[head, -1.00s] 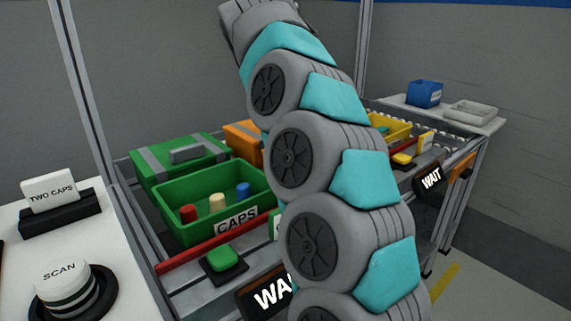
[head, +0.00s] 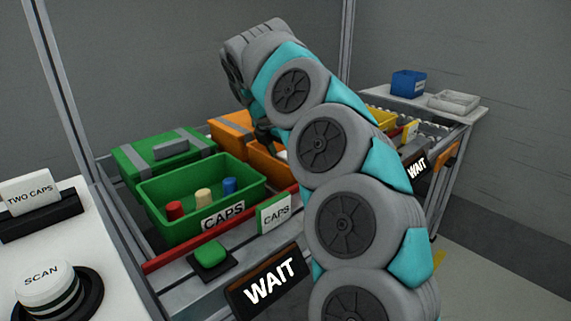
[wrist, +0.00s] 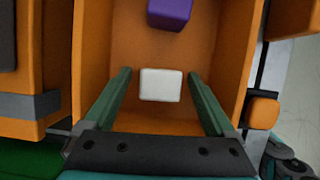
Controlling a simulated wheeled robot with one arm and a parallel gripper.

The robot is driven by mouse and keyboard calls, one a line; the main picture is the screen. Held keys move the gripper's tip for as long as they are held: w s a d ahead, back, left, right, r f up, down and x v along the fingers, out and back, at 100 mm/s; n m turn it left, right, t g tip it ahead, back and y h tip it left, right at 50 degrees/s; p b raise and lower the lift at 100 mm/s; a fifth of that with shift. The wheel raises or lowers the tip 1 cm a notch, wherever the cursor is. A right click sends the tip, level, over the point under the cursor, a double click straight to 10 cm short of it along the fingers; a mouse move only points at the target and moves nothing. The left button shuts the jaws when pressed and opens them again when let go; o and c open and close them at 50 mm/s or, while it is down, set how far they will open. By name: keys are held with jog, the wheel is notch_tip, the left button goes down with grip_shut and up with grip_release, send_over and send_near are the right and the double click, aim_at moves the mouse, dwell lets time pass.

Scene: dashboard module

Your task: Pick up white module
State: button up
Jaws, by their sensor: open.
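In the wrist view the white module (wrist: 161,84) is a small pale block on the floor of an orange bin (wrist: 122,40). My gripper (wrist: 160,76) is open over the bin, with one green finger on each side of the white module and a gap on both sides. I cannot tell how far above the module the fingertips are. In the head view the orange bin (head: 258,165) is mostly hidden behind my arm, and only a small pale bit of the module shows there.
A purple block (wrist: 170,13) lies in the same bin, beyond the white module. The bin's walls stand close outside my fingers. A green bin (head: 180,225) labelled CAPS holds red, cream and blue pieces. WAIT signs and a green button (head: 211,254) stand in front.

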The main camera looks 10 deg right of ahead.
grip_shut()
dwell(0.7)
